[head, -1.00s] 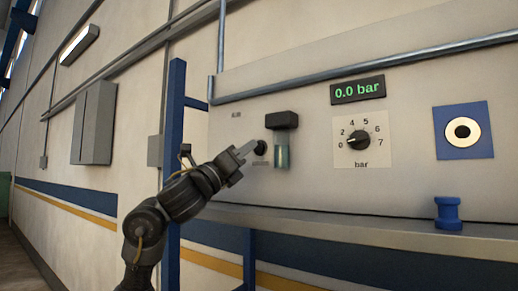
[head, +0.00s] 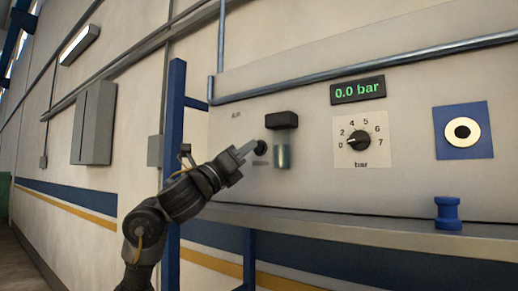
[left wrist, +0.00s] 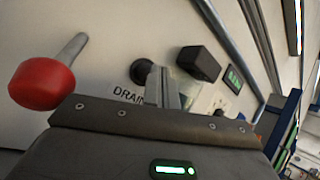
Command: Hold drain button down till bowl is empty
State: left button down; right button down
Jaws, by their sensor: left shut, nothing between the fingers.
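The black round drain button (head: 261,148) is on the beige panel, left of the bowl. The bowl (head: 283,156) is a clear cup under a black head, with teal liquid in its lower part. My left gripper (head: 250,148) is shut and empty, its tips at the button's left edge in the head view. In the left wrist view, the button (left wrist: 142,71) shows just beside the fingertips (left wrist: 160,80), above the word DRAIN. I cannot tell whether the tips press it. The fingers partly hide the bowl there. My right gripper is not in view.
A pressure dial (head: 358,140) and a display (head: 357,90) reading 0.0 bar are right of the bowl. A blue spool-like part (head: 448,214) stands on the grey ledge (head: 340,226). A red knob (left wrist: 42,85) on a lever shows in the wrist view.

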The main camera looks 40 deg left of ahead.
pick_arm(q)
jog(key=shift+w, duration=0.2)
jog(key=shift+w, duration=0.25)
jog(key=shift+w+d, duration=0.1)
jog(key=shift+w, duration=0.5)
dwell(2.9)
jog(key=shift+s, duration=0.2)
dwell(1.9)
jog(key=shift+s+a+f, duration=0.1)
jog(key=shift+s+a, duration=0.15)
jog(key=shift+s, duration=0.4)
jog(key=shift+s, duration=2.5)
